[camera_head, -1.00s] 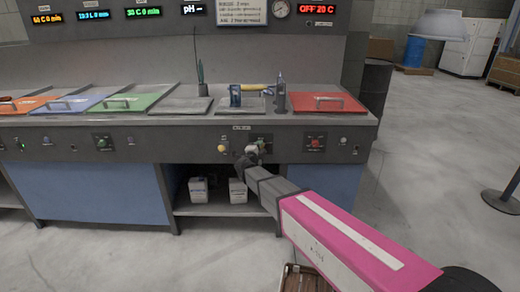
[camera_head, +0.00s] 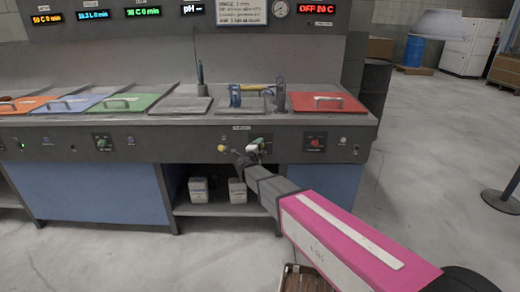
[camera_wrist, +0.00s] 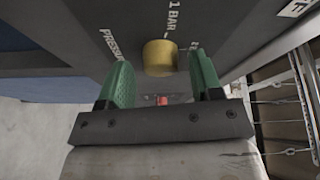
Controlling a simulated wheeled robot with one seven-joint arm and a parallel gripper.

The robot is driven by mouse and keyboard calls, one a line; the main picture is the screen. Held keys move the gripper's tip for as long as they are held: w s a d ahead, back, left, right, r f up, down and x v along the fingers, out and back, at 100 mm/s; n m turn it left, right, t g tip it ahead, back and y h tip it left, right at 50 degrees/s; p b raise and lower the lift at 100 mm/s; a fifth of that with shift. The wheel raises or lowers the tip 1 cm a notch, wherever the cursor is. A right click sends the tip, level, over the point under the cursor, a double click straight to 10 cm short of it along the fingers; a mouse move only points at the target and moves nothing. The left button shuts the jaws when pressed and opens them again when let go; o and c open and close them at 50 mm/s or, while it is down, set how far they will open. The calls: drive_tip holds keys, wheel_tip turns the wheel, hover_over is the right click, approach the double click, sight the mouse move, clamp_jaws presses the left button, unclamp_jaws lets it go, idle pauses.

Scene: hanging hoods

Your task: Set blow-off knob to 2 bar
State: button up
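A brass-yellow round knob (camera_wrist: 160,57) sits on the dark panel in the wrist view, with "1 BAR" printed above it and a partly cut-off "PRESSU…" label to its left. My gripper (camera_wrist: 158,60) is open, its green fingers on either side of the knob with a visible gap on both sides. In the head view my gripper (camera_head: 257,146) is at the front panel (camera_head: 190,147) and hides what lies behind it. A small yellow knob (camera_head: 221,149) shows just left of it; I cannot tell whether it is the same knob. No "2 bar" mark is readable.
A red knob (camera_head: 314,143) is on the panel to the right of my gripper. Lidded tanks, including one with a red lid (camera_head: 327,103), fill the counter above. White containers (camera_head: 237,190) stand on the shelf below. Open floor lies to the right.

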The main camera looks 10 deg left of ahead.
drive_tip(key=s+a, duration=0.1)
drive_tip(key=s, duration=0.9)
drive_tip(key=shift+s+a+f, duration=0.15)
drive_tip(key=shift+s+a, duration=0.2)
